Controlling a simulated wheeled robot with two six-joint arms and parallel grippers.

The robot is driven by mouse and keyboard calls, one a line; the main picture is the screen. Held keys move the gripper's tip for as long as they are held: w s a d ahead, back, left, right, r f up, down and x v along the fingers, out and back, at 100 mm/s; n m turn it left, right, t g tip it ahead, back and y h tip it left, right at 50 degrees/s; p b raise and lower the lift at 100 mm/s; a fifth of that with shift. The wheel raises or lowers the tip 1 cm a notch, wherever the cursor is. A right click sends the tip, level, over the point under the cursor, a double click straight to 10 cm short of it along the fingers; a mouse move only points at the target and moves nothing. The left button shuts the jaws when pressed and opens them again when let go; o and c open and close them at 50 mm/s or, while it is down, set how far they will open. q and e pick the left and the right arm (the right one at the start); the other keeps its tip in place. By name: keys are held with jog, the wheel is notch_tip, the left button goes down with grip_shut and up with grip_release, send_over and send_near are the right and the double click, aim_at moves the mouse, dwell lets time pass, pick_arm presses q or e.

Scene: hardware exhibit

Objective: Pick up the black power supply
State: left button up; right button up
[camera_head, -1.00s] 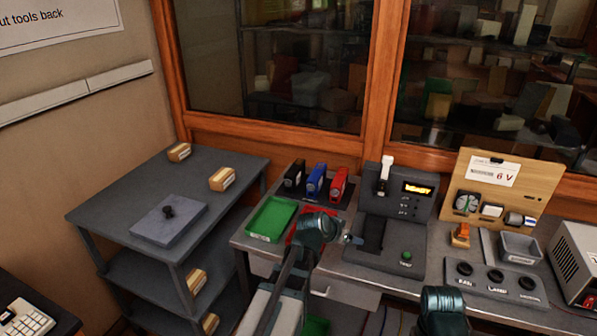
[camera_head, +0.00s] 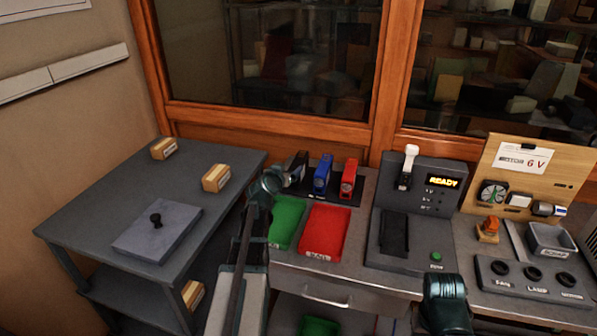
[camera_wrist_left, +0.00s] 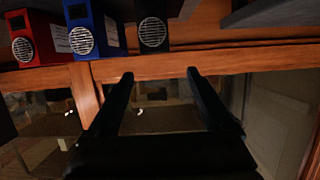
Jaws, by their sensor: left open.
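The black power supply (camera_head: 300,167) stands at the left end of a row on the bench, beside a blue one (camera_head: 322,174) and a red one (camera_head: 348,179). My left gripper (camera_head: 291,181) is close to it at its near left side and partly covers it in the head view. In the left wrist view the black power supply (camera_wrist_left: 153,28), with a round grille, is at the top, beyond the fingertips. The left gripper (camera_wrist_left: 160,75) is open, with nothing between its fingers. A teal part of my right arm shows at the bottom; its gripper does not.
A green tray (camera_head: 285,224) and a red tray (camera_head: 325,233) lie in front of the row. A dark tester (camera_head: 415,210) reading READY stands to the right. A grey shelf unit (camera_head: 85,210) is at the left. A window wall (camera_head: 270,125) rises behind.

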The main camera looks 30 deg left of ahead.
aim_at(297, 162)
pick_arm(q)
jog(key=b+x, duration=0.1)
jog(key=x, duration=0.5)
jog(key=shift+w+f+b, duration=0.15)
jog(key=shift+w+b, duration=0.15)
jog(key=shift+b, duration=0.05)
jog(key=x, duration=0.1)
jog(key=b+x, duration=0.1)
jog(key=x, duration=0.1)
jog(key=b+x, duration=0.1)
jog(key=shift+w+d+f, duration=0.2)
jog(key=shift+d+f, duration=0.05)
jog(key=shift+f, duration=0.1)
jog(key=shift+w+a, duration=0.1)
jog(key=shift+w, duration=0.3)
jog(key=shift+s, duration=0.1)
jog(key=shift+c, duration=0.4)
grip_shut()
